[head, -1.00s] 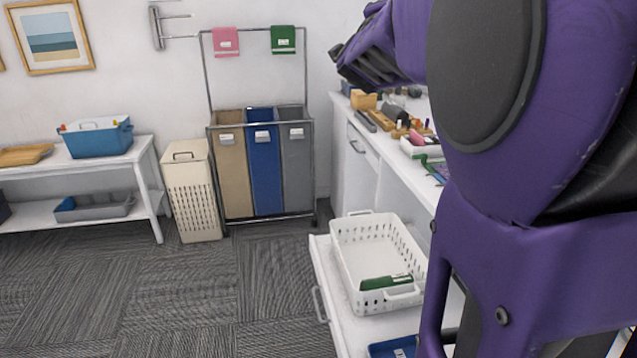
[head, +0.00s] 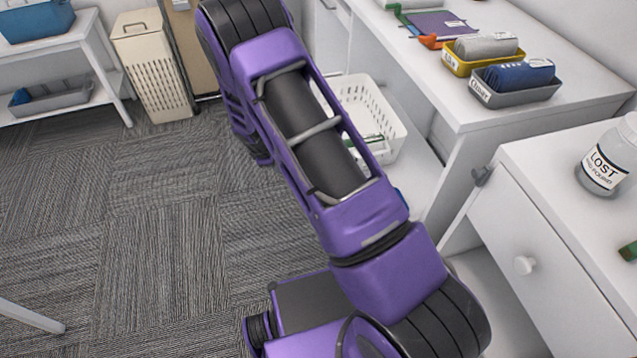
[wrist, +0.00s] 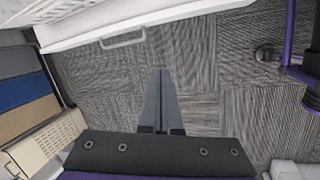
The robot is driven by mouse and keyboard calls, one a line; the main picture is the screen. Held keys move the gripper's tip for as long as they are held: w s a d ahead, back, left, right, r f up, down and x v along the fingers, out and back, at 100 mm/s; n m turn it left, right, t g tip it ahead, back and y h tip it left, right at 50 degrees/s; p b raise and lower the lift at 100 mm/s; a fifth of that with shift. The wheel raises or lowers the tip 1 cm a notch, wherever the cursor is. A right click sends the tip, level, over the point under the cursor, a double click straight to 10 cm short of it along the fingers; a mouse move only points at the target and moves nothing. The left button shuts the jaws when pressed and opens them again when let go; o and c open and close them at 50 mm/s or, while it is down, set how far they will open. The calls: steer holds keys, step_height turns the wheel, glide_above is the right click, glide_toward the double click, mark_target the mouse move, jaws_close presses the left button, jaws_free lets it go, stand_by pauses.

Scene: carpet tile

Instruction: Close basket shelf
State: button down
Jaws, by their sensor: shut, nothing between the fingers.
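The basket shelf is a white pull-out shelf (head: 412,174) below the counter, and it stands pulled out. It carries a white perforated basket (head: 385,98) with a green item inside. My arm hides much of the shelf and its front in the head view. In the wrist view, the shelf's front edge (wrist: 180,24) runs across the top, with its grey bar handle (wrist: 122,40) facing the floor side. My gripper (wrist: 160,72) is shut and empty, over the carpet in front of the shelf, with its tips just right of the handle in the picture and apart from it.
The counter (head: 490,100) holds a yellow tray (head: 457,62) and a grey tray (head: 515,90). A cabinet with a jar (head: 606,160) stands at right. A cream hamper (head: 152,65) and a low white bench (head: 85,40) stand at back left. The carpet (head: 110,220) at left is open.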

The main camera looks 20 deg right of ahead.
steer(key=s+d+f+n+g, duration=0.1)
steer(key=s+f+n+g, duration=0.2)
steer(key=s+f, duration=0.55)
steer(key=d+f+b, duration=0.2)
steer(key=d+f, duration=0.4)
steer(key=f, duration=0.3)
steer(key=shift+w+d+f, duration=0.35)
